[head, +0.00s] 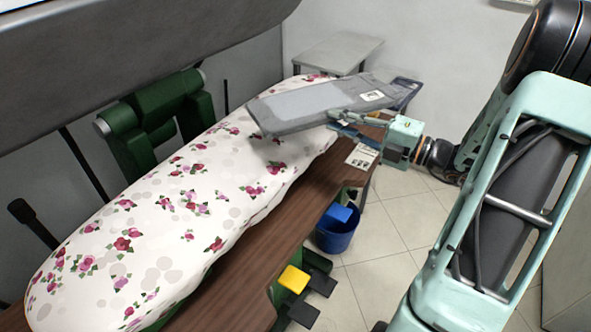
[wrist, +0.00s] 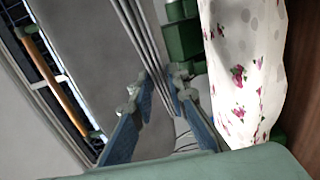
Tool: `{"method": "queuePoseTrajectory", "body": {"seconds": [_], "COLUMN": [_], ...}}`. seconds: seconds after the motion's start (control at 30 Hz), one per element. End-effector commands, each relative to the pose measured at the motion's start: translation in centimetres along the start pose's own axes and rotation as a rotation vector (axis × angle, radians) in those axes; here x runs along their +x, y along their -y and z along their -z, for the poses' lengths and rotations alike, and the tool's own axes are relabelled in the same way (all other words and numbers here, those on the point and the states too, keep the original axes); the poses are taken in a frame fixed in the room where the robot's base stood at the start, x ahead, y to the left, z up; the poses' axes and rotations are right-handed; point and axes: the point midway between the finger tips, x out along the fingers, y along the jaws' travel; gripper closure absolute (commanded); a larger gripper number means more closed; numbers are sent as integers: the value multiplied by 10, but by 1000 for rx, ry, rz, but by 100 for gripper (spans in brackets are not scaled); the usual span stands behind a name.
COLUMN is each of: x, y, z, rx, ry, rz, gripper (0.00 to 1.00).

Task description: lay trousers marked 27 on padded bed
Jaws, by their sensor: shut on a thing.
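Grey folded trousers (head: 300,103) are held out flat and slightly tilted over the far right part of the padded bed (head: 130,215), which has a white cover with pink flowers. A small white tag (head: 372,96) lies on the trousers, its number too small to read. My gripper (head: 346,122) is shut on the trousers at their near right edge. In the wrist view the layered grey cloth (wrist: 95,40) runs up from between my blue fingers (wrist: 160,105), and the bed cover (wrist: 240,75) is at right. Whether the cloth touches the bed is unclear.
The grey upper press head (head: 130,45) hangs over the bed's back side, with a green hinge (head: 155,125) behind. A brown wooden shelf (head: 235,275) runs along the front. A blue bucket (head: 338,235) and pedals (head: 294,279) are below. A small grey table (head: 340,48) stands behind.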

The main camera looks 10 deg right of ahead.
Motion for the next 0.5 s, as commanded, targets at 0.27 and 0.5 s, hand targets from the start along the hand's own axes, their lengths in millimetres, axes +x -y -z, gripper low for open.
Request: {"method": "queuePoseTrajectory", "body": {"seconds": [0.27, 0.5], "x": [31, 44], "y": [37, 70], "z": [59, 84], "rx": [6, 1], "ry": [-1, -1], "rz": [-2, -3], "gripper": [100, 100]}}
